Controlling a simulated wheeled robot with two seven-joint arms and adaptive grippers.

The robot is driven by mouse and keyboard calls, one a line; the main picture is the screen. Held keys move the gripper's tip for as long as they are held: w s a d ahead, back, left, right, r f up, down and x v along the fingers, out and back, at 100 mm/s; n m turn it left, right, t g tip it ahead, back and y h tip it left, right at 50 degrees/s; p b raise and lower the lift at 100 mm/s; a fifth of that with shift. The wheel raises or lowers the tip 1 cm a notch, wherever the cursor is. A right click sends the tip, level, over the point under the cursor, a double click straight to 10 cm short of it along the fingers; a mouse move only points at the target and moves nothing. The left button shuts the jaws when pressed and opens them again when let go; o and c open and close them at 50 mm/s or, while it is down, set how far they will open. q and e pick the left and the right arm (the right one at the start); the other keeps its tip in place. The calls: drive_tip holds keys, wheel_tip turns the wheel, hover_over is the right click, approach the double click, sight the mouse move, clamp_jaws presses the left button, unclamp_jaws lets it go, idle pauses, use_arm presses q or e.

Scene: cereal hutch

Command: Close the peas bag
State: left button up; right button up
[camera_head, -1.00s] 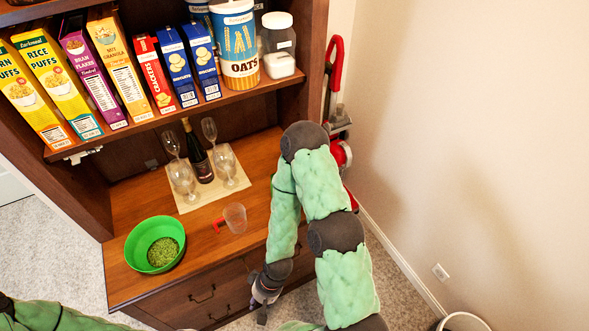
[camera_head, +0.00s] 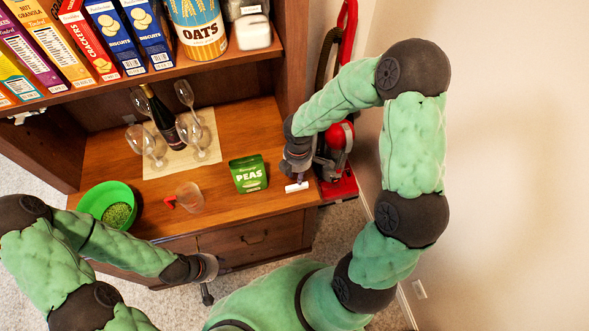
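The green peas bag (camera_head: 248,173) stands on the wooden counter, to the right of a clear cup. My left gripper (camera_head: 208,290) is low, in front of the counter's front edge, away from the bag. Its fingers are small and their opening is unclear.
A clear cup (camera_head: 189,197) with a red handle-like part stands beside a green bowl (camera_head: 107,188) holding green peas. A dark bottle (camera_head: 163,118) and several glasses stand on a beige mat (camera_head: 207,149) behind. The shelf (camera_head: 110,84) with boxes overhangs the back. A red vacuum (camera_head: 341,135) stands right.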

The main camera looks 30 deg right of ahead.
sight(297, 186)
drive_tip(key=shift+a+f+b, duration=0.15)
drive_tip(key=shift+f+b, duration=0.15)
drive_tip(key=shift+f, duration=0.05)
drive_tip(key=shift+f+b, duration=1.65)
drive_tip(key=shift+f, duration=0.2)
drive_tip(key=shift+f+b, duration=0.45)
drive_tip(key=shift+f, duration=0.15)
drive_tip(key=shift+r, duration=0.15)
clamp_jaws()
unclamp_jaws()
